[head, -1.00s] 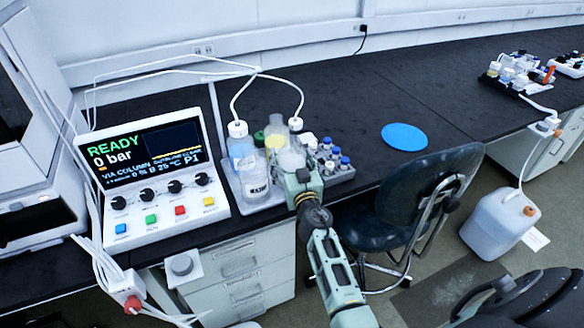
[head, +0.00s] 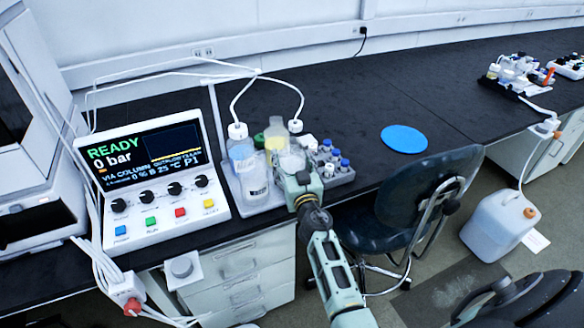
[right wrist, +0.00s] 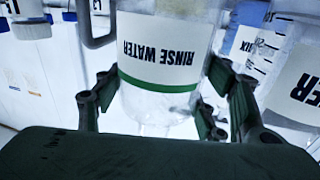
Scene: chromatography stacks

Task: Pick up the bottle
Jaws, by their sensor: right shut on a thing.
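The bottle is clear, with a white RINSE WATER label and a green stripe, in the middle of the right wrist view (right wrist: 160,75). The label reads upside down there. My right gripper (right wrist: 165,105) has a finger on each side of the bottle and is shut on it. In the head view my right gripper (head: 292,174) is at the front edge of the bench, with the pale, translucent bottle (head: 291,158) at its tip. The fingers there are mostly hidden. Whether the bottle is clear of its support cannot be told. My left gripper is not in view.
Close left of the gripper stands a clear bottle (head: 254,182); a yellow-capped bottle (head: 274,136) is behind. A vial rack (head: 342,174) is close right. Tubes run overhead. A control panel (head: 155,190) stands left, a chair (head: 420,195) right. The bench around the blue disc (head: 404,138) is clear.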

